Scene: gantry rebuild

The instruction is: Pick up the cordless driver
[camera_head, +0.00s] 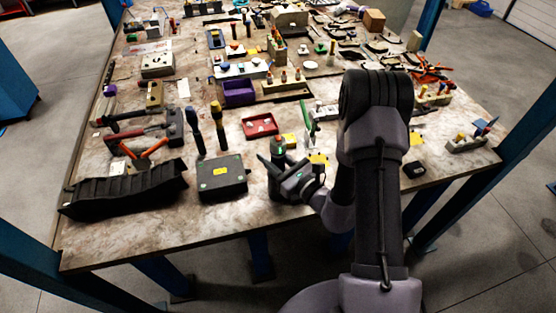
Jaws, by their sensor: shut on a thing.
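The black box (222,180) stands close left, with two tall-handled tools (218,122) behind it. A ribbed black tray (125,190) lies farther left. A red tray (260,126) and yellow pieces lie behind. The crowded table (235,222) is bare along its front edge.

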